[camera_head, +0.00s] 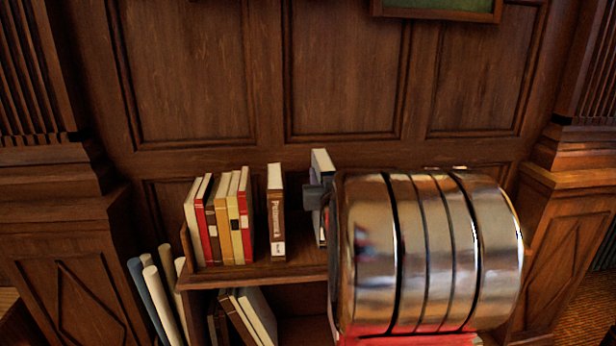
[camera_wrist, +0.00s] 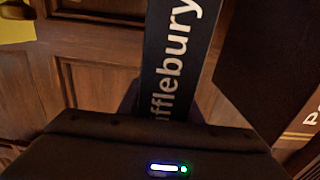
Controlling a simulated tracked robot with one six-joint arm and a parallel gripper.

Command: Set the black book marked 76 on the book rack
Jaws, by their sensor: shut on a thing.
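A dark book (camera_head: 322,165) with pale page edges stands upright at the right part of the book rack (camera_head: 262,271) in the head view. My gripper (camera_head: 318,194) is shut on it, mostly hidden behind my shiny arm. In the wrist view the held book (camera_wrist: 172,60) shows a dark spine with white letters ending "fflebury"; no 76 is visible. I cannot tell whether its lower end touches the shelf board.
A brown book (camera_head: 276,215) stands alone left of the held book, with a gap between them. Several upright books (camera_head: 222,220) lean at the rack's left end. More books (camera_head: 255,312) lean on the lower shelf. Rolled tubes (camera_head: 160,295) stand left of the rack. A panelled wall (camera_head: 180,75) rises behind.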

